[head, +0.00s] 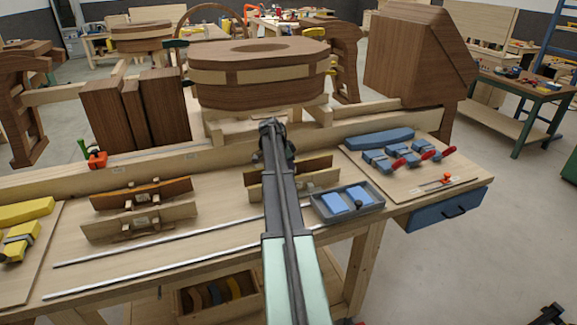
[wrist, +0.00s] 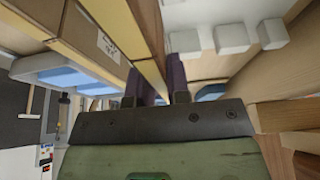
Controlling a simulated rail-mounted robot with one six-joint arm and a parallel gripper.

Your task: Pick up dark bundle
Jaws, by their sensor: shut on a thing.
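The dark bundle (head: 312,164) of thin brown strips stands on edge on the bench in the head view, its middle hidden behind my arm. In the wrist view, my gripper (wrist: 156,84) has its two dark fingers either side of a brown strip with a pale edge, which appears to be the dark bundle (wrist: 150,72). The jaws are shut on it. In the head view my fingers are hidden behind my own arm. I cannot tell whether the bundle is clear of the bench top.
A paler bundle (head: 322,180) stands just in front. A grey tray with blue blocks (head: 345,212) is to the right. Two more bundles (head: 140,195) stand at left. A large wooden form (head: 260,72) rises behind. Two metal rods (head: 160,250) lie along the front.

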